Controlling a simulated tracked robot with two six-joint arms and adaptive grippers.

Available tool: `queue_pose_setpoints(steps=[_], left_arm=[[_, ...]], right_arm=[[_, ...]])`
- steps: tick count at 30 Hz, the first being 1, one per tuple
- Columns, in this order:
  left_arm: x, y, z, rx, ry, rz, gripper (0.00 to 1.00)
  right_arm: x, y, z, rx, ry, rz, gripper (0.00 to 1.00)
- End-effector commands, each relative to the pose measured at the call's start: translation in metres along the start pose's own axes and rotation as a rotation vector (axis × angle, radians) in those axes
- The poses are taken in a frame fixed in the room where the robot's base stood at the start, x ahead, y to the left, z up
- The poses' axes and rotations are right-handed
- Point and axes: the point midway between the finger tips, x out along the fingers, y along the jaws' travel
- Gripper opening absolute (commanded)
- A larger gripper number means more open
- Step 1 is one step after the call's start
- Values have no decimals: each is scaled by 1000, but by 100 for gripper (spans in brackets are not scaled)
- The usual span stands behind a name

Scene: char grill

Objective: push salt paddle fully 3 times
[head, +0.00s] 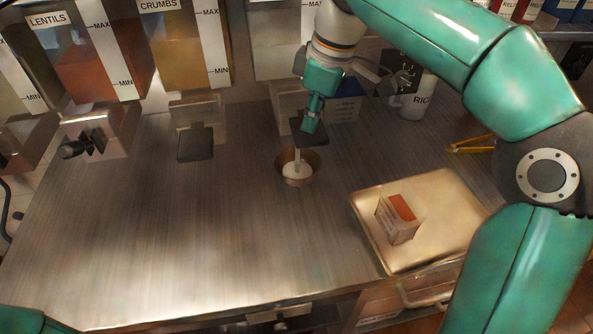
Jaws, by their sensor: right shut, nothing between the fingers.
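The salt dispenser (286,98) stands at the back centre, its upper part partly behind my right arm; its label is not readable. Its dark paddle (318,137) sticks out at the front, partly covered by my right gripper. My right gripper (309,126) is shut and points down, with its tips at the paddle; they appear to touch it. A pale stream (298,157) runs from under the paddle into a small brown bowl (312,172). White salt (297,169) lies in the bowl. My left gripper is out of view; only a bit of that arm shows at bottom left.
A crumbs dispenser (185,55) with its own dark paddle (196,144) stands left, and a lentils dispenser (85,65) further left. A metal tray (440,200) holds a small box (397,222) at right. Yellow tongs (470,147) lie behind it. The counter's front left is clear.

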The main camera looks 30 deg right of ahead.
Motion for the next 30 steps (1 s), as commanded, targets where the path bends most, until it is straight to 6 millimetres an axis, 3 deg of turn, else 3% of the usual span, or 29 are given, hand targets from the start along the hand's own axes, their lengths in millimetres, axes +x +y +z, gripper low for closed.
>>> queue_pose_setpoints(steps=[15,30], left_arm=[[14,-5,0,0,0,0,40],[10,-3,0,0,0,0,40]], right_arm=[[21,0,5,0,-5,-4,0],[17,-1,4,0,-8,-6,0]])
